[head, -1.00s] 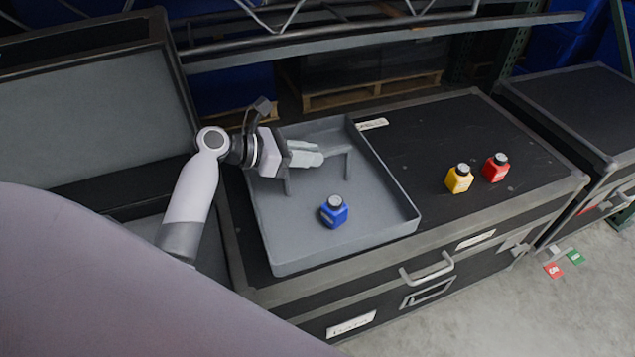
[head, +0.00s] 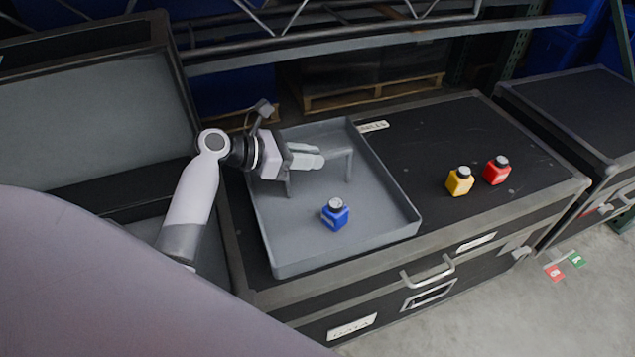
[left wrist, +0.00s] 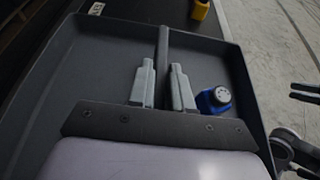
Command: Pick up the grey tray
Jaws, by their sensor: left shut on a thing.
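The grey tray (head: 395,232) is a shallow box with a raised handle bar (head: 335,154) across it. It looks level on the black case, and I see no clear gap beneath it. My left gripper (head: 321,156) reaches in from the left and is shut on the handle bar. In the left wrist view, the two fingers (left wrist: 162,80) sit on either side of the bar (left wrist: 163,45).
A yellow bottle (head: 459,182) and a red bottle (head: 496,171) stand on the black case (head: 440,130) right of the tray. An open case lid (head: 90,120) rises at the left. A metal shelf rail (head: 380,43) runs behind. Another case (head: 570,105) stands at the right.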

